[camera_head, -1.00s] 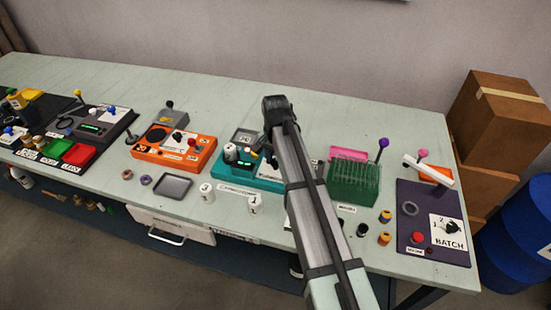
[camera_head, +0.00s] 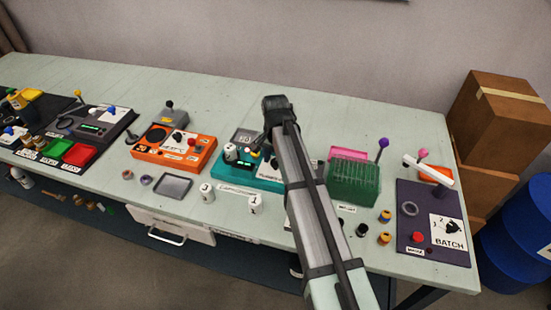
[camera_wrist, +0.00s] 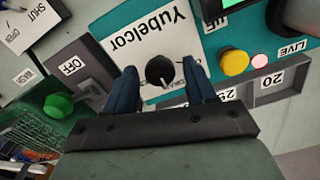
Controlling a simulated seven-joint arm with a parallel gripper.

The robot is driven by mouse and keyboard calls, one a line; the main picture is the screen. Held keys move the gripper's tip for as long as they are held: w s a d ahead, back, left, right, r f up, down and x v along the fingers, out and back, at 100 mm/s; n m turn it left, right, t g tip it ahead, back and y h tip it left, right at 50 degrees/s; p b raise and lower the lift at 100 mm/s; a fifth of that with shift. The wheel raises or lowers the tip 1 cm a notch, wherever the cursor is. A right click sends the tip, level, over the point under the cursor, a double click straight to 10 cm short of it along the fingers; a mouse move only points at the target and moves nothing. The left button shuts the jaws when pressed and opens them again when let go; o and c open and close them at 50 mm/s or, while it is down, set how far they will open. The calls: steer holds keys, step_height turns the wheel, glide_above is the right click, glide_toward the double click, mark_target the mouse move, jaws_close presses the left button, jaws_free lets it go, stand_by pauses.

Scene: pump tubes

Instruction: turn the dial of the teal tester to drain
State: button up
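The teal tester (camera_head: 232,178) stands mid-bench in the head view, its right part hidden behind my arm. In the wrist view its teal panel (camera_wrist: 112,22) carries a white "Yubelcor" plate (camera_wrist: 140,42) with a black round dial (camera_wrist: 160,72). A light pointer mark shows on the dial. The lettering by the dial is partly covered and too small to read for certain. My gripper (camera_wrist: 161,75) is open, with its two dark blue fingers on either side of the dial. Gaps show between the fingers and the dial in this view; contact is not visible.
A yellow button (camera_wrist: 234,62) and a lit pink lamp (camera_wrist: 259,60) sit close beside the right finger. A grey switch plate marked OFF (camera_wrist: 72,66) and a green knob (camera_wrist: 58,105) are at left. In the head view a green tube rack (camera_head: 352,184) stands right of my arm.

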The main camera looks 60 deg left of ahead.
mark_target(275, 161)
steer(key=shift+o, duration=0.2)
steer(key=shift+r, duration=0.1)
step_height(275, 161, up, 14)
steer(key=shift+f, duration=0.2)
stand_by(0.4)
steer(key=shift+w, duration=0.1)
stand_by(0.4)
